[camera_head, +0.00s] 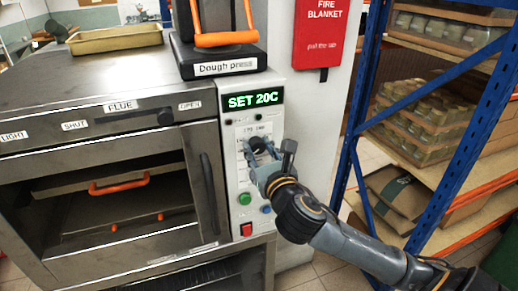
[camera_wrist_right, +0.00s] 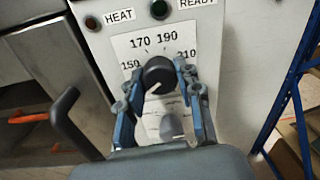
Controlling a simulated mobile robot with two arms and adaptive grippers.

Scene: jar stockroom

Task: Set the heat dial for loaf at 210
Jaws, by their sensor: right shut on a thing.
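The heat dial (camera_wrist_right: 158,74) is a round black knob with a white pointer mark on a white scale plate. Its mark points to the lower left, below the 150 label. The labels 150, 170, 190 and 210 (camera_wrist_right: 186,53) run around it from left to right. My right gripper (camera_head: 262,152) is at the panel, its fingers shut on the dial from both sides. The green display (camera_head: 253,101) above reads "SET 20C". In the head view the gripper hides most of the dial. My left gripper is in neither view.
A second, grey knob (camera_wrist_right: 171,126) sits just below the dial between my fingers. A green button (camera_head: 244,198) and a red switch (camera_head: 247,230) are lower on the panel. The oven door handle (camera_head: 207,183) stands out to the left. A blue rack (camera_head: 447,190) stands to the right.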

